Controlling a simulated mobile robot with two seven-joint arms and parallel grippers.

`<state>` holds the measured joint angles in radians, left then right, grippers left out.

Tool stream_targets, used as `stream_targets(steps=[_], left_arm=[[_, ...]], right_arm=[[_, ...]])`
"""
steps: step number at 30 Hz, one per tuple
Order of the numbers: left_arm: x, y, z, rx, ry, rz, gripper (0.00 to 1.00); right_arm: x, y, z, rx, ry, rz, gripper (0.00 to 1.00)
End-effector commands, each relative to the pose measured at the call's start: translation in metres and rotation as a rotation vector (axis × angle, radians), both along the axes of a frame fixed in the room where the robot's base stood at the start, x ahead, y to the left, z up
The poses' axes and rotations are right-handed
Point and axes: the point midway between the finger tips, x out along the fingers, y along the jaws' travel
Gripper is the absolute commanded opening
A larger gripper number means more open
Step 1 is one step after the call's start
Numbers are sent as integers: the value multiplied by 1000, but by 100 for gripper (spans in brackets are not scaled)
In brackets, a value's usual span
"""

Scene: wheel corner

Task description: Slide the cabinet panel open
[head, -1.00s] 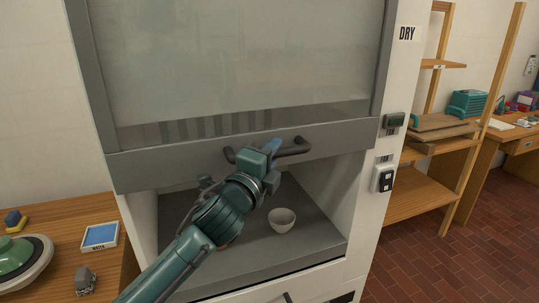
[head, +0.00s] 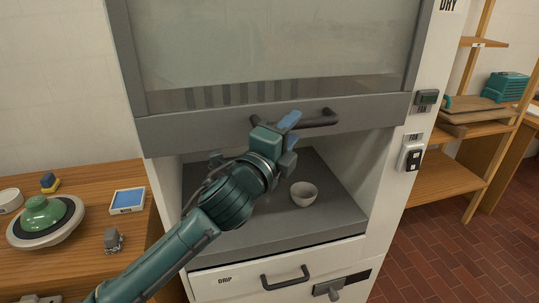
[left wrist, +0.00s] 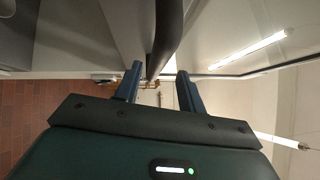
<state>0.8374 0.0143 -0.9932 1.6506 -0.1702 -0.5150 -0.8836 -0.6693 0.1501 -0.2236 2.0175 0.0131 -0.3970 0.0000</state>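The cabinet panel is a tall framed pane of cloudy glass (head: 270,45) with a grey bottom rail (head: 200,134). A dark bar handle (head: 322,120) is fixed on the rail. The panel is partly raised, with an open space below it. My left gripper (head: 291,131) is at the handle, its blue fingers apart, hiding part of the bar. In the left wrist view the handle (left wrist: 166,35) runs down to the gap between the two fingertips (left wrist: 158,72). I cannot tell whether the fingers touch it. My right gripper is in neither view.
A white bowl (head: 304,193) stands on the cabinet floor under the panel. A drawer handle (head: 285,279) is below. A wooden table (head: 75,196) with several items is at left. Switch boxes (head: 412,153) are on the right post, and wooden shelves (head: 450,178) stand beyond.

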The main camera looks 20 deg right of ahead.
Motion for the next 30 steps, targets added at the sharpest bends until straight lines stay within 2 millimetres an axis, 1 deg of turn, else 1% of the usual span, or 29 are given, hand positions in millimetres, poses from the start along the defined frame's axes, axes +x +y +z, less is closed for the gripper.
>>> stream_targets(steps=[1,6,9,13,18,27,29,30], left_arm=[[-8,9,-4,1,-1,-1,40],[-33,33,-8,-1,-3,-1,40],[-45,46,-9,-1,-3,-1,40],[-56,57,-10,-2,-4,-1,40],[-62,63,-11,-2,-4,0,40],[-62,63,-10,-4,-1,-1,40],[-62,64,-14,-14,16,0,40],[-61,66,-19,-31,42,2,40]], right_arm=[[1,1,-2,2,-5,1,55],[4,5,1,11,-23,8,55],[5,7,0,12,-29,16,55],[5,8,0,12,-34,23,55],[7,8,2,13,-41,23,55],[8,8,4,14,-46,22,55],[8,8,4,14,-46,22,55],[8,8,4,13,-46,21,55]])
